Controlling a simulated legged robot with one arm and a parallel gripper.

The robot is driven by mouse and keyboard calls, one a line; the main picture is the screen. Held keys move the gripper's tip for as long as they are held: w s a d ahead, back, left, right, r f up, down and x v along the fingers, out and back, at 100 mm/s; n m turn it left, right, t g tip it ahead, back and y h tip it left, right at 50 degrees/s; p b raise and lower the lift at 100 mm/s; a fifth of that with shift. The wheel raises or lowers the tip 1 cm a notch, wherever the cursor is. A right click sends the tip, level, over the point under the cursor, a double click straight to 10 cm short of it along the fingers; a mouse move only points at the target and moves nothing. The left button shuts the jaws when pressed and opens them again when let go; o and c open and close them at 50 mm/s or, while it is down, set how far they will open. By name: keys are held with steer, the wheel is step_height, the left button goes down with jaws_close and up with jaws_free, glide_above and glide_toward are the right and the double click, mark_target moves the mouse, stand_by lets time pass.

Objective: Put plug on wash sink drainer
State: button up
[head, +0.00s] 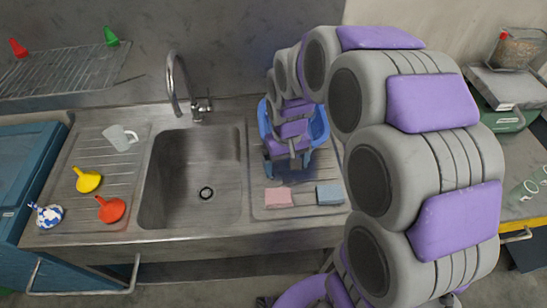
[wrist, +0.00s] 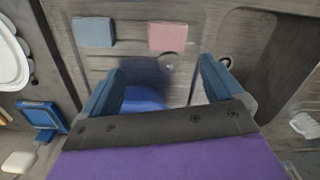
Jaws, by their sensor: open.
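The steel sink has a ribbed drainer (head: 258,205) on its right side and another on its left (head: 92,205). My gripper (head: 288,166) is above the right drainer, pointing down. In the wrist view its blue fingers (wrist: 160,75) are spread apart with nothing held between them. A small grey round piece (wrist: 167,62) lies on the drainer between and beyond the fingertips, by the pink sponge; it may be the plug, but it is blurred. The head view does not show it clearly. A dark drain ring (head: 206,193) is in the basin floor.
A pink sponge (head: 278,197) and a blue sponge (head: 329,194) lie on the right drainer's front. A blue rounded object (wrist: 143,103) shows beneath my gripper. The tap (head: 176,85) stands behind the basin.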

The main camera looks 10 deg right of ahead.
steer(key=s+d+r+m, duration=0.1)
steer(key=s+d+r, duration=0.2)
steer(key=s, duration=1)
steer(key=s+d+r+m+g, duration=0.1)
steer(key=s+d+r, duration=0.2)
steer(key=s, duration=1)
steer(key=shift+d+r+m, duration=0.2)
steer(key=shift+r+m, duration=0.1)
steer(key=shift+r, duration=0.6)
steer(key=shift+f, duration=0.1)
